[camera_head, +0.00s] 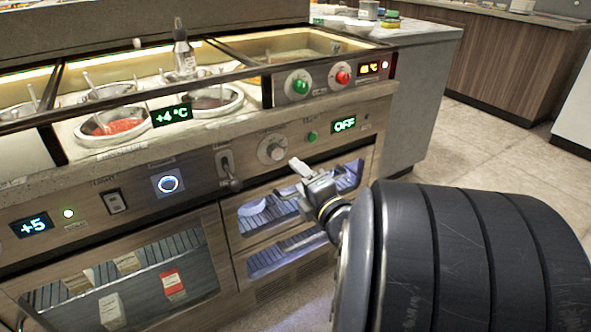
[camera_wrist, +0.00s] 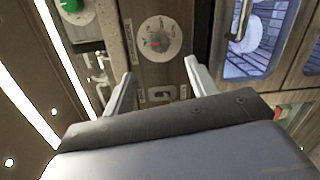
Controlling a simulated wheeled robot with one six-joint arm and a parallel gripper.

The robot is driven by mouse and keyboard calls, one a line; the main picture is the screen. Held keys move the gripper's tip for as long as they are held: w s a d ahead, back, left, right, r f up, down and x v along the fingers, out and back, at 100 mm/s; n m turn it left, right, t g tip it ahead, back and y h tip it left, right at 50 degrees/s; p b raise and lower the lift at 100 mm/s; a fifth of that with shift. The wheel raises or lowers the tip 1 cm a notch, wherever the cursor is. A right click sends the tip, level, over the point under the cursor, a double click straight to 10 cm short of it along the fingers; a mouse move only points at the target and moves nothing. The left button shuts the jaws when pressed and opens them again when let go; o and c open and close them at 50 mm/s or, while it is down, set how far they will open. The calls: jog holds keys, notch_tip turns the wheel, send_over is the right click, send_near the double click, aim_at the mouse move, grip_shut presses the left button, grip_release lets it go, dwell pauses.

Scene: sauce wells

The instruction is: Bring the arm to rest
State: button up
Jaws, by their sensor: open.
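My gripper (camera_head: 303,178) is in front of the counter's control panel, just below and right of a round knob (camera_head: 271,150). In the wrist view my gripper (camera_wrist: 158,78) shows two pale fingers spread apart with nothing between them. The knob also shows in the wrist view (camera_wrist: 160,38), beyond the fingers, with a red mark on its face. The gripper looks apart from the knob. My dark ribbed arm fills the lower right of the head view and hides part of the counter's right side.
A lever switch (camera_head: 229,171) sticks out left of the knob. Sauce wells (camera_head: 112,122) and a bottle (camera_head: 183,52) are on the counter top. Glass-fronted compartments (camera_head: 270,216) lie below the panel. Open floor (camera_head: 490,150) lies to the right.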

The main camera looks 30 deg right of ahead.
aim_at(277, 154)
dwell(0.3)
jog(key=w+b, duration=0.1)
jog(key=w, duration=0.4)
jog(key=w+b, duration=0.2)
jog(key=w, duration=0.3)
jog(key=shift+w+d+f, duration=0.2)
jog(key=shift+w, duration=0.2)
jog(key=shift+s, duration=0.1)
